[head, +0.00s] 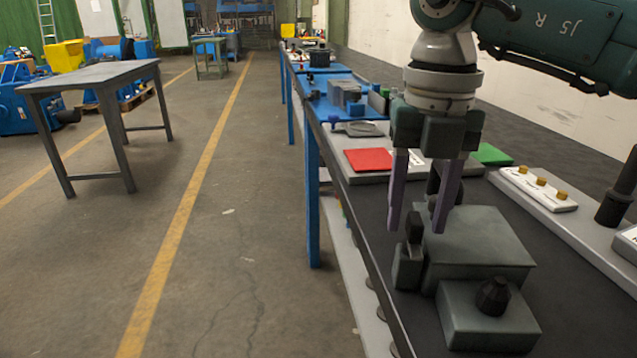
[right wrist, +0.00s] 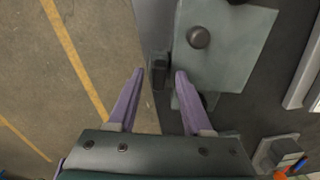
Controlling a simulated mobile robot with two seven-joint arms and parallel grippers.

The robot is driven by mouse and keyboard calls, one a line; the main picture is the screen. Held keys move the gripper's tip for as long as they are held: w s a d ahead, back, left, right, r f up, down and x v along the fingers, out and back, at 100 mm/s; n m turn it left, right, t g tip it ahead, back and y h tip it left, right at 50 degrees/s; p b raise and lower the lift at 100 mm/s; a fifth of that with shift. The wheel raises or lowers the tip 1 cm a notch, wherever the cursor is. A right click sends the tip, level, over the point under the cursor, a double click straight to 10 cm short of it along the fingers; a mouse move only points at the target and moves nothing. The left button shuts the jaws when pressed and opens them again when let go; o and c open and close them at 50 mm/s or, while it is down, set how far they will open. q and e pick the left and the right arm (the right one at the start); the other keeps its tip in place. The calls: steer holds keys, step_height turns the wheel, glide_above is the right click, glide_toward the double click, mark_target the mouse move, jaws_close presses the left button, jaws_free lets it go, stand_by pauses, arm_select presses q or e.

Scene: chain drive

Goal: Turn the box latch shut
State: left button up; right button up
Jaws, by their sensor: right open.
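The grey-green box (head: 485,243) stands on the dark bench top, near its left edge in the head view. The box latch (head: 408,268) is a dark piece on the box's left side, with an upright handle. My right gripper (head: 416,231) points down with its purple fingers open, one on either side of the latch handle in the picture. In the right wrist view, the latch (right wrist: 160,72) shows between the open fingertips (right wrist: 159,74), beside the box (right wrist: 235,50). I cannot tell whether a finger touches it. My left gripper is not in view.
A lower block with a dark knob (head: 493,296) sits in front of the box. A red plate (head: 368,160) and green plate (head: 491,154) lie behind. A white strip with yellow knobs (head: 540,188) lies right. The floor aisle (head: 230,240) left is clear.

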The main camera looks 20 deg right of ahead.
steer(key=shift+f, duration=0.1)
jaws_close()
stand_by(0.4)
